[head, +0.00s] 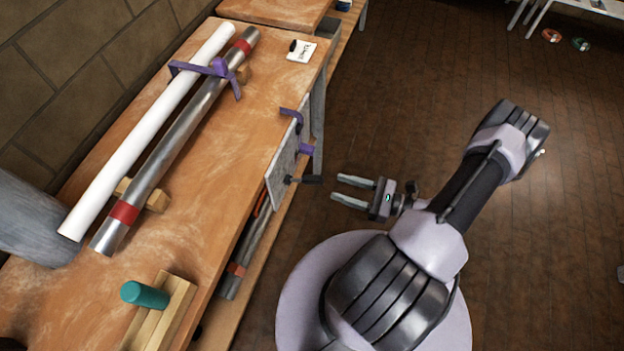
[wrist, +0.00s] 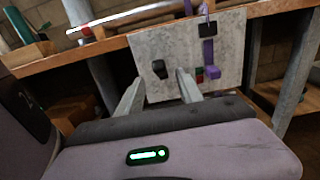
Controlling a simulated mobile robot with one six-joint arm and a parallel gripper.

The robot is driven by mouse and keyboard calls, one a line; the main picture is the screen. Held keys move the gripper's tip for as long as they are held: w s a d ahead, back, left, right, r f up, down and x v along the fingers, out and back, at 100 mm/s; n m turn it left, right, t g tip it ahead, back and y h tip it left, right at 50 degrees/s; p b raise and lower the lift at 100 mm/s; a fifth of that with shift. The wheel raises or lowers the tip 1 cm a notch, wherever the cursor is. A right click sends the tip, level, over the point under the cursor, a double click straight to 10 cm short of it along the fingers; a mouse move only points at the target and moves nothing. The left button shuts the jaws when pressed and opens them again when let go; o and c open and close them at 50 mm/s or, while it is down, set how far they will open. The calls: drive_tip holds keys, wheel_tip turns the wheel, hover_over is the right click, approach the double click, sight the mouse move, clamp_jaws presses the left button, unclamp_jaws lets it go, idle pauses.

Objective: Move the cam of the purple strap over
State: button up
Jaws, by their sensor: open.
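A purple strap (head: 218,68) with an angled lever-like piece lies across a white tube (head: 150,128) and a steel pipe (head: 180,130) on the bench. More purple pieces (head: 306,148) are on a grey upright panel (head: 280,172) at the bench's front edge. In the wrist view a purple strip (wrist: 208,52) hangs down the panel (wrist: 150,45), beside a black knob (wrist: 159,68). I cannot tell which purple part is the cam. My gripper (head: 337,187) is open and empty, in front of the panel, its fingers toward the black knob (head: 312,179), apart from it.
A teal cylinder (head: 145,294) rests on a wooden block near the bench front. A white card (head: 301,51) lies at the far end. A lower shelf (head: 222,318) holds another red-banded pipe (head: 243,262).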

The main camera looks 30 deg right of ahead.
sight(308, 178)
drive_tip(key=b+x, duration=0.1)
drive_tip(key=x, duration=0.8)
drive_tip(key=shift+c, duration=0.2)
clamp_jaws()
idle(0.9)
